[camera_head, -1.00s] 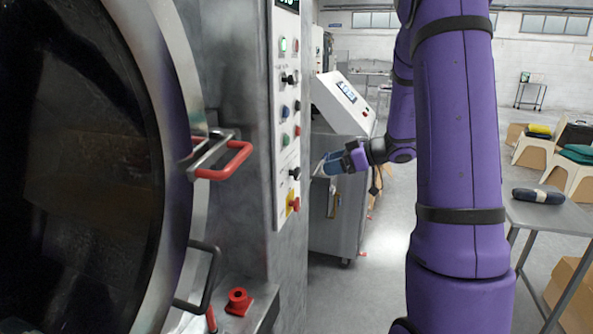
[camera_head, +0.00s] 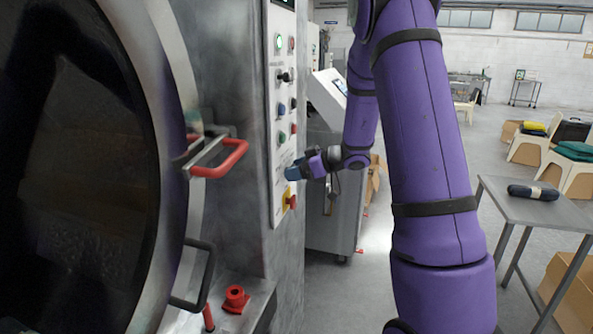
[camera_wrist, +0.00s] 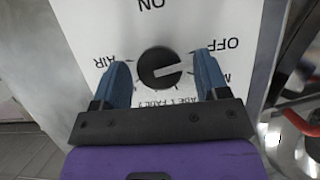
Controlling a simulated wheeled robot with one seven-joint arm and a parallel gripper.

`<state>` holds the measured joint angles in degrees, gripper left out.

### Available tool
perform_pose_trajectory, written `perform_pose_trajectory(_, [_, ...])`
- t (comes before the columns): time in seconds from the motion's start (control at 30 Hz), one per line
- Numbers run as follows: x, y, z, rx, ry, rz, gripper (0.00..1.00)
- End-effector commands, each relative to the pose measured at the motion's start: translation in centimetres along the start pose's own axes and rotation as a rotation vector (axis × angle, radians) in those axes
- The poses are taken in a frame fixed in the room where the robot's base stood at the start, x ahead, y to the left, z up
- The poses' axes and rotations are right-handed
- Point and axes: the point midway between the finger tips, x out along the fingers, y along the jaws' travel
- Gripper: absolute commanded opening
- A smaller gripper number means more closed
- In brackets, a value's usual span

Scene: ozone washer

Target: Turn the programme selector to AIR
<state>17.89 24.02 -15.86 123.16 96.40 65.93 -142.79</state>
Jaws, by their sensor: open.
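The programme selector (camera_wrist: 159,68) is a round black knob on a white panel in the wrist view. Its pale pointer line is toward the picture's right, between the OFF label (camera_wrist: 222,44) and a partly hidden label starting with M. The AIR label (camera_wrist: 112,61) is on the picture's left. My gripper (camera_wrist: 162,72) is open, with one blue finger on each side of the knob; whether they touch it I cannot tell. In the head view my gripper (camera_head: 291,173) is at the lower part of the control panel (camera_head: 281,120) and hides the selector.
A red emergency button (camera_head: 291,201) on yellow is just below my gripper. Another black knob (camera_head: 285,77) and several coloured buttons are above. The washer door's red-topped handle (camera_head: 222,166) juts out at left. A grey table (camera_head: 510,205) stands at right.

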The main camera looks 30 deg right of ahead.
Motion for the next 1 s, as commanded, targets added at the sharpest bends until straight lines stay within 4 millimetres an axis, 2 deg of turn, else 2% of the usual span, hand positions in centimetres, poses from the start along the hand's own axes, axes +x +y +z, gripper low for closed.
perform_pose_trajectory(0.13, [-0.01, 0.0, 0.0, 0.0, 0.0, 0.0, 0.65])
perform_pose_trajectory(0.33, [-0.02, -0.01, 0.01, 0.0, 0.0, 0.0, 0.21])
perform_pose_trajectory(0.67, [-0.06, 0.06, 0.03, 0.032, -0.001, -0.014, 0.21])
perform_pose_trajectory(1.0, [-0.03, 0.26, 0.1, 0.234, 0.0, -0.097, 0.21])
